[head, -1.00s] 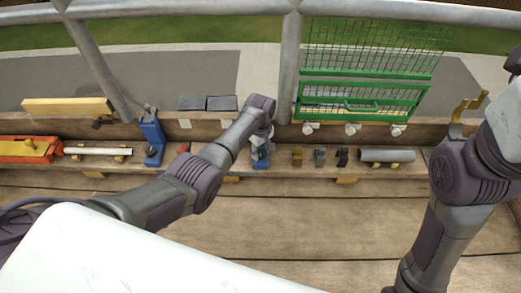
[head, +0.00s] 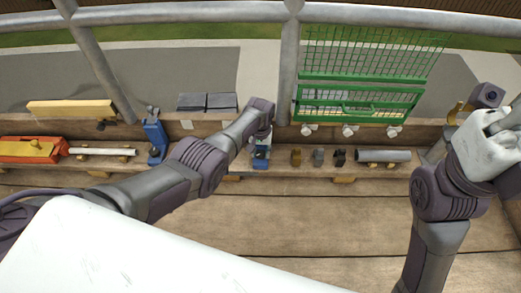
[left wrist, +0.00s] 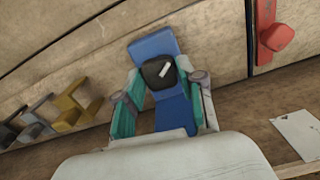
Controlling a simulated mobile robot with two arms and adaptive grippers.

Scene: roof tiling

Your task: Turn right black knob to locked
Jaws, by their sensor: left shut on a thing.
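The black knob (left wrist: 158,73) with a white mark sits on a blue bracket (left wrist: 152,48) in the left wrist view. My left gripper (left wrist: 157,98) has its teal-padded fingers on both sides of the knob and is shut on it. In the head view my left gripper (head: 261,140) is at the right blue bracket (head: 260,163), where my arm hides the knob. Another blue bracket (head: 155,142) stands further left on the bench. My right arm is at the right of the head view, but its fingers cannot be made out.
Brown, grey and black clips (head: 318,157) and a grey pipe (head: 385,156) lie right of the bracket. A green mesh rack (head: 362,75) stands behind. A red and yellow tool (head: 30,150) and white tube (head: 100,151) are far left. The front planks are clear.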

